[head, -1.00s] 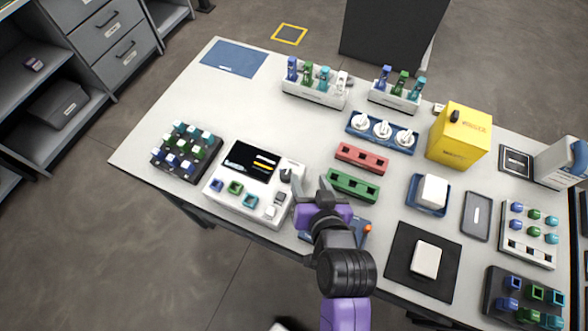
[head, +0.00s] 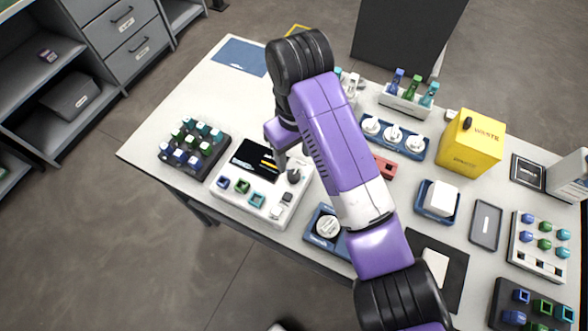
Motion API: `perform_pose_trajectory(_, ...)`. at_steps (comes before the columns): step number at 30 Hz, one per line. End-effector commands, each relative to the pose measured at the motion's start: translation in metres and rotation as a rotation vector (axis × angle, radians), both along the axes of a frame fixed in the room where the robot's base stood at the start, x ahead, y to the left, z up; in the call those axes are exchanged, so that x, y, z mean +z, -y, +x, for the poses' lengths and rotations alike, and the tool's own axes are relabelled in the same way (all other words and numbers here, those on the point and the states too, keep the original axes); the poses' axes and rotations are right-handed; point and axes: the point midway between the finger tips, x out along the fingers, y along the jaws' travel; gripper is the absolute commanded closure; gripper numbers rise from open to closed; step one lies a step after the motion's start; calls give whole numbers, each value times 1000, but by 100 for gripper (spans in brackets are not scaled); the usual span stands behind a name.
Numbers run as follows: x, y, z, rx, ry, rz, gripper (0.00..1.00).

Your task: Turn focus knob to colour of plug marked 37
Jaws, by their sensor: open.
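The white splicer (head: 235,205) stands at the table's front left. It has a dark screen (head: 254,160) and, right of the screen, a dark knob (head: 294,176). Blue, green and teal square sockets (head: 241,186) line its front. My gripper (head: 286,157) points down above the splicer, at the screen's right edge close to the knob. It is open, with nothing seen between its fingers; I cannot tell whether it touches the knob. A black rack (head: 181,165) left of the splicer holds several blue, green and teal plugs with white-looking tops. No number 37 is legible.
My arm crosses the table's middle and hides part of the back racks. A blue tray with a round white part (head: 327,227) lies right of the splicer. A yellow waste box (head: 472,143) stands at the right. The table's back left is mostly clear.

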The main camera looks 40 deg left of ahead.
Motion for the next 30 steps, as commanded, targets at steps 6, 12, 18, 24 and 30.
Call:
perform_pose_trajectory(6, -27, 1, -2, 2, -5, -12, 49)
perform_pose_trajectory(12, -54, 2, -2, 1, -4, -11, 49)
perform_pose_trajectory(18, -72, 1, -2, 1, -2, -10, 49)
perform_pose_trajectory(24, -76, 1, -2, 1, -1, -9, 49)
perform_pose_trajectory(30, -76, 1, -2, 1, -1, -8, 62)
